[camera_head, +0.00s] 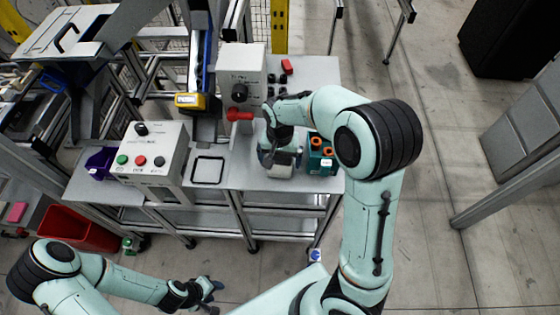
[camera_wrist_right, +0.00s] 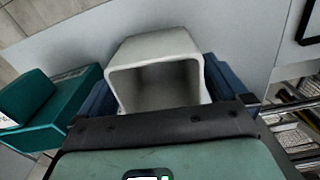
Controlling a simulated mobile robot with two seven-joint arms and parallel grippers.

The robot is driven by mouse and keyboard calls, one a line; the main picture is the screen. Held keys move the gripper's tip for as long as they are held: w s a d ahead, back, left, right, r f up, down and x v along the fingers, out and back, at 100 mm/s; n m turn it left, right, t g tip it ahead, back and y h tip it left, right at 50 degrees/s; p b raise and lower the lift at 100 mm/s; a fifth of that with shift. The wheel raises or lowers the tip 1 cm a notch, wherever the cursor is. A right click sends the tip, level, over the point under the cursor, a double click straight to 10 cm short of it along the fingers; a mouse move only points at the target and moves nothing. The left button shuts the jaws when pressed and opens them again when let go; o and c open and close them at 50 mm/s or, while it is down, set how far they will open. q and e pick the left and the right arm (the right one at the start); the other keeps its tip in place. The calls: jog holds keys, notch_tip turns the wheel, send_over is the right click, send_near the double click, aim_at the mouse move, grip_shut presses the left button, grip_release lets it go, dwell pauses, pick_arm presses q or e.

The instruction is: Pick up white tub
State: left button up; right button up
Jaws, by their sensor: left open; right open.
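The white tub (camera_head: 278,171) stands near the front edge of the grey table. In the right wrist view the tub (camera_wrist_right: 156,48) shows its open mouth facing the camera and looks empty. My right gripper (camera_head: 280,157) is over the tub, with one blue finger on each side of it. The fingers are open, and I cannot tell whether they touch the tub walls. My left gripper (camera_head: 213,291) is open and empty, low over the floor in front of the table.
A teal box (camera_head: 321,157) with orange items stands close to the right of the tub; it also shows in the right wrist view (camera_wrist_right: 58,112). A black square frame (camera_head: 208,170) lies to the left. A white control box (camera_head: 150,148) and red bin (camera_head: 76,229) are further left.

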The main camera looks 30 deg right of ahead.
jog(key=shift+s, duration=0.1)
jog(key=shift+c, duration=0.3)
jog(key=c, duration=0.8)
jog(key=shift+c, duration=0.2)
